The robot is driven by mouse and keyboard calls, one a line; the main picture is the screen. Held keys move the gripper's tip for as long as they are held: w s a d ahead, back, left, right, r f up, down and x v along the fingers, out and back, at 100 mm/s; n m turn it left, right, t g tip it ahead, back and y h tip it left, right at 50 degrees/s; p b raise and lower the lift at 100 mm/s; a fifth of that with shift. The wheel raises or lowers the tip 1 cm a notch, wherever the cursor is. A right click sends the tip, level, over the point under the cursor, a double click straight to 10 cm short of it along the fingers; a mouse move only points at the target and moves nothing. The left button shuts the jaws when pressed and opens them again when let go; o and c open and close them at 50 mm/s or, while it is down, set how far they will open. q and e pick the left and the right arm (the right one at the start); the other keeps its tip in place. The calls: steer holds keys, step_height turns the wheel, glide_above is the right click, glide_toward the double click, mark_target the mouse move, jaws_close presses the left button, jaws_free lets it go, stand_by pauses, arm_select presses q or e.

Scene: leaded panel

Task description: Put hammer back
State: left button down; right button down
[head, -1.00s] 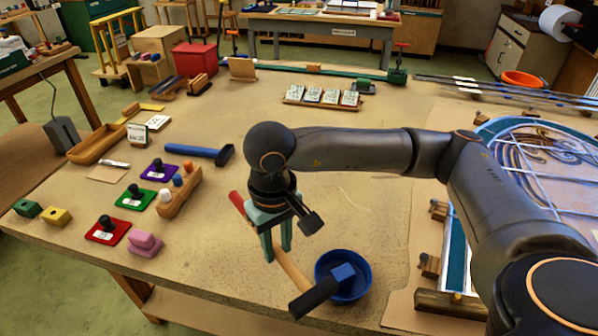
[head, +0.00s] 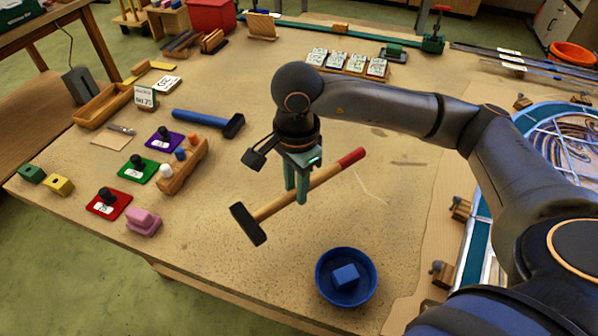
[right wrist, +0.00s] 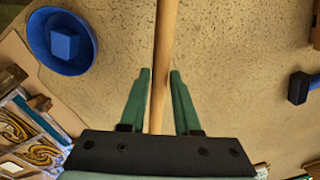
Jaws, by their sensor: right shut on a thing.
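A hammer with a wooden handle (head: 270,208), a red handle end and a black head is in my right gripper (head: 296,194). The gripper is shut on the handle and seems to hold it above the table. In the head view the black head points to the front left and the red end to the right. In the right wrist view the handle (right wrist: 163,45) runs between the fingers; its head is out of that view. A second hammer with a blue handle (head: 200,118) lies on the table to the left. My left gripper is not in view.
A blue bowl (head: 322,286) with a blue block (head: 345,277) stands at the front. Left are a wooden block with pegs (head: 196,158), coloured pads (head: 110,205) and a wooden tray (head: 92,116). A leaded panel (head: 560,125) lies right. Table around the held hammer is mostly clear.

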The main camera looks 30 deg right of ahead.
mark_target(299, 211)
steer(key=m, duration=0.7)
steer(key=shift+w+d+r+m, duration=0.1)
steer(key=shift+w+m, duration=0.2)
steer(key=shift+w, duration=0.05)
steer(key=m, duration=0.4)
steer(key=m+p, duration=0.1)
steer(key=m, duration=0.2)
steer(key=shift+w+d, duration=0.2)
steer(key=shift+w, duration=0.05)
steer(key=f+m+b, duration=0.1)
steer(key=f+m, duration=0.1)
steer(key=m, duration=0.3)
steer(key=f+m+b, duration=0.2)
steer(key=f+m, duration=0.1)
steer(key=m, duration=0.2)
steer(key=d+f+m+b, duration=0.1)
steer(key=f+m+b, duration=0.1)
steer(key=m, duration=0.3)
steer(key=shift+w+f, duration=0.4)
steer(key=shift+f, duration=0.1)
steer(key=c, duration=0.5)
jaws_free()
steer(key=shift+c, duration=0.2)
step_height(299, 211, up, 13)
steer(key=p, duration=0.1)
steer(key=shift+f, duration=0.2)
